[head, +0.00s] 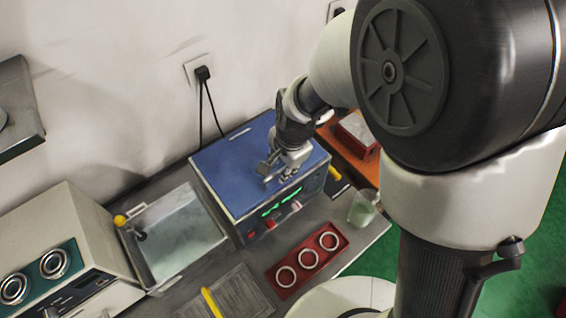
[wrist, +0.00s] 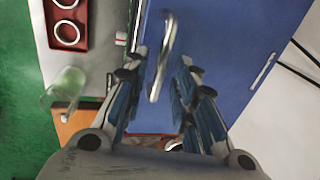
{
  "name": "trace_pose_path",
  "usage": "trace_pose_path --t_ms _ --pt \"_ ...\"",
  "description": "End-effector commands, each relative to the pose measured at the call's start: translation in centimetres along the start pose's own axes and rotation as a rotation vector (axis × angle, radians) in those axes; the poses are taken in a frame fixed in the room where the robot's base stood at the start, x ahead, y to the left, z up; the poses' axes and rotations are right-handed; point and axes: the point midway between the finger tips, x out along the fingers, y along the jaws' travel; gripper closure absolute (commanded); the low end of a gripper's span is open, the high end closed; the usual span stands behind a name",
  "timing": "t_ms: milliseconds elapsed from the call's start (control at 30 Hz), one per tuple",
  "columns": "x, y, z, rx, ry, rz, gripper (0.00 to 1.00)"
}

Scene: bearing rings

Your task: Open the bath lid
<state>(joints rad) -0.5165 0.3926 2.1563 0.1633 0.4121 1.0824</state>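The bath is a box with a flat blue lid (head: 222,178), lying shut in the head view, with green lit displays and red knobs on its front. The blue lid (wrist: 222,35) fills much of the wrist view. A pale metal handle (wrist: 163,55) stands on it. My gripper (wrist: 163,62) is open, with one finger on each side of the handle in the wrist view; I cannot tell whether they touch it. In the head view my gripper (head: 270,172) is low over the lid's right part and hides most of the handle.
An open basin of liquid (head: 182,238) stands left of the bath, with a white machine (head: 70,255) beyond. A red tray (head: 328,263) with three rings and a glass beaker (head: 362,208) are in front. A second bar (wrist: 263,70) lies near the lid's far edge.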

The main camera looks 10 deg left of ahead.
Motion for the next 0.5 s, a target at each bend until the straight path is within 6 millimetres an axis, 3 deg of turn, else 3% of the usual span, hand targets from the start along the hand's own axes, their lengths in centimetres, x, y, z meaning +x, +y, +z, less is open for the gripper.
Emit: trace_pose_path --t_ms 333,500 --pt "-0.02 0.01 0.0 0.0 0.0 0.0 1.0" --pt "-0.02 0.01 0.0 0.0 0.0 0.0 1.0"
